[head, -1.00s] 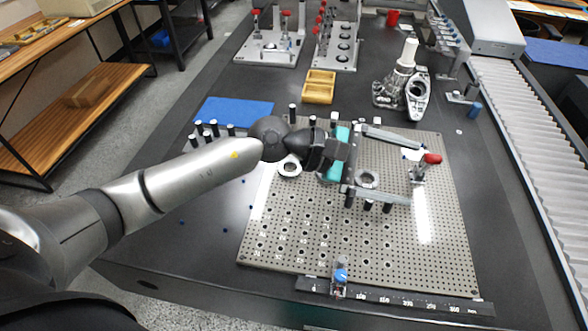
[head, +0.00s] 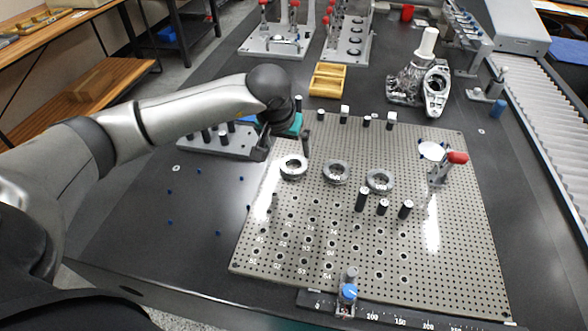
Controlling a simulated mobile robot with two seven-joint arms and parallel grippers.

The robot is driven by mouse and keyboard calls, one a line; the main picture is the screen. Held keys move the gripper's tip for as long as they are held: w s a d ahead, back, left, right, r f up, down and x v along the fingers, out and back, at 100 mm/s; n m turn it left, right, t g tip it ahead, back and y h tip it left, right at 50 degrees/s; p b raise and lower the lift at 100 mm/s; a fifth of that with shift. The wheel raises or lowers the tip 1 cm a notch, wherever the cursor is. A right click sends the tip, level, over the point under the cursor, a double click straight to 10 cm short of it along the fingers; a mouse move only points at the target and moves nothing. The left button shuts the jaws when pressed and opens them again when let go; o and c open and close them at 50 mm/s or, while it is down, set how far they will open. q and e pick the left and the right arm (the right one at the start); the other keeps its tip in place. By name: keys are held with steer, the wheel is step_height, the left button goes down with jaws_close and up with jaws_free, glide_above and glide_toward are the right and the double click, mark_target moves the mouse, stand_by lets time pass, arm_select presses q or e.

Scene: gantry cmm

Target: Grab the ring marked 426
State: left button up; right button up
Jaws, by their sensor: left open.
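Three grey rings lie in a row on the perforated plate: a left ring (head: 293,176), a middle ring (head: 336,181) and a right ring (head: 379,189). Their markings are too small to read, so I cannot tell which is 426. My left gripper (head: 283,153) is open and empty, pointing down above the plate's left edge, just behind and left of the left ring. It appears apart from all three rings. My right gripper is not in view.
The perforated plate (head: 300,232) has several black posts (head: 383,208) in front of the right ring and more along its back edge. A red-tipped clamp (head: 445,168) stands at right. A yellow tray (head: 327,80) and a metal casting (head: 408,82) lie behind. A ruler (head: 390,313) runs along the front.

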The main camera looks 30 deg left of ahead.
mark_target(295, 166)
arm_select(q)
steer(key=x, duration=0.3)
steer(key=shift+b, duration=0.3)
steer(key=shift+b+x, duration=0.3)
steer(key=shift+x, duration=0.65)
steer(key=x, duration=0.2)
steer(key=b, duration=0.1)
steer(key=shift+w+d+f, duration=0.15)
steer(key=shift+d+f, duration=0.1)
steer(key=shift+f, duration=0.15)
steer(key=shift+w+f, duration=0.3)
steer(key=shift+f, duration=0.3)
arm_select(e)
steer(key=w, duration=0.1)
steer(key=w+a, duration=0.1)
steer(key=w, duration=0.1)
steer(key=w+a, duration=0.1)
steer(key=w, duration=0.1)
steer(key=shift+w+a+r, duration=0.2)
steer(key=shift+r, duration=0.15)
arm_select(q)
steer(key=shift+a, duration=0.1)
steer(key=shift+r, duration=0.1)
jaws_close()
